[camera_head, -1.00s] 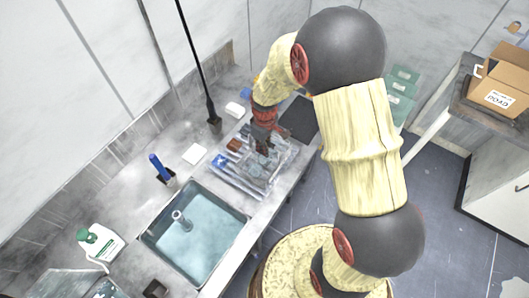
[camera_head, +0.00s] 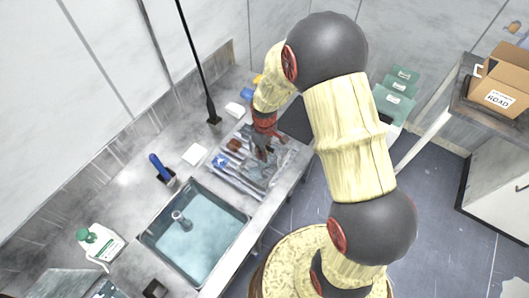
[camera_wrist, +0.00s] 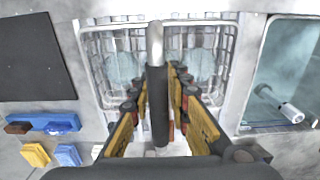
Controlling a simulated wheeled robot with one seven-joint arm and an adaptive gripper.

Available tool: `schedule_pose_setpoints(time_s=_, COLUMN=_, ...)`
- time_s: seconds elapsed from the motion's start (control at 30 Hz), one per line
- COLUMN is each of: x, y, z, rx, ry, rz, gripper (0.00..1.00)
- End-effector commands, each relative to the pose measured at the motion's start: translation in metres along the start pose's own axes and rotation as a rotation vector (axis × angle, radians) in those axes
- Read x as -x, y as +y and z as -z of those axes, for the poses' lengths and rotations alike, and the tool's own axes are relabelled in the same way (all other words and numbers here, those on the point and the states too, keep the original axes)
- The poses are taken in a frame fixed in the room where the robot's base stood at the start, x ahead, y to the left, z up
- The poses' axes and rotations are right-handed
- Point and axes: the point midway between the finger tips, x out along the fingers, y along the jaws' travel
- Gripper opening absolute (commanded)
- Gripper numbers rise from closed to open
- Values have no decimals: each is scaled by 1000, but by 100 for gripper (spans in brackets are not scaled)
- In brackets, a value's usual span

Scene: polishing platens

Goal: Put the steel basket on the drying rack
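The steel basket (camera_wrist: 210,45) is a wire basket with a tall central handle (camera_wrist: 158,100) that has a dark grip. In the wrist view it lies below my gripper (camera_wrist: 162,82). The fingers stand apart on both sides of the handle, with gaps showing beside it. In the head view my gripper (camera_head: 267,150) is over the grey drying rack (camera_head: 236,182) beside the sink. The basket appears to stand on the rack, but its base is hidden by the fingers and blends with the rack.
The water-filled sink (camera_head: 195,235) is in front of the rack, with a tap in it. A black mat (camera_head: 297,120) lies beyond the rack.

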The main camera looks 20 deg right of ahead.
Motion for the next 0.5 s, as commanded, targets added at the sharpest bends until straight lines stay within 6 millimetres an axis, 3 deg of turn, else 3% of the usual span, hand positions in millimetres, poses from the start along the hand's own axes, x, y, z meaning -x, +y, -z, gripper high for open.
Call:
schedule_pose_setpoints(time_s=0.17, x=0, y=0, z=0, rx=0, ry=0, rz=0, gripper=29)
schedule_pose_setpoints(time_s=0.5, x=4, y=0, z=0, rx=0, ry=0, rz=0, gripper=29)
